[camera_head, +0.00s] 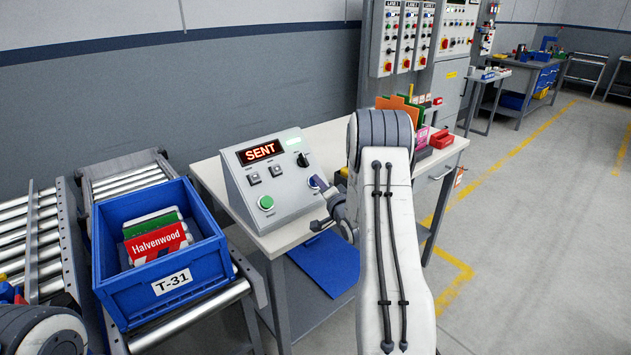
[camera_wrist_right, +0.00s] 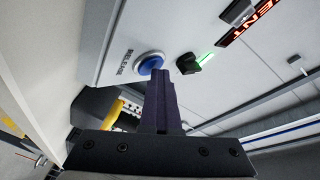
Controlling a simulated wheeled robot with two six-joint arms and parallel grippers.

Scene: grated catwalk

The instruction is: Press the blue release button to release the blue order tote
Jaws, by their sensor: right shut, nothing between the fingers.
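The blue release button (camera_wrist_right: 150,64) is on the sloped face of the grey control box (camera_head: 236,187), beside a "RELEASE" label. In the head view the button (camera_head: 314,182) is partly hidden by my right gripper (camera_head: 318,194). My right gripper is shut and empty; in the wrist view its fingertips (camera_wrist_right: 160,76) overlap the button's lower edge. I cannot tell whether they touch it. The box's display (camera_head: 260,151) reads "SENT". The blue order tote (camera_head: 126,292), labelled T-31, stands on a roller conveyor with several packages inside. My left gripper is out of view.
The control box also has a green button (camera_head: 266,202), a black selector knob (camera_head: 302,160) and small square buttons. It stands on a white-topped table (camera_head: 322,145). Roller conveyors (camera_head: 32,238) lie at the left. Coloured items (camera_head: 405,107) stand at the table's far right corner.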

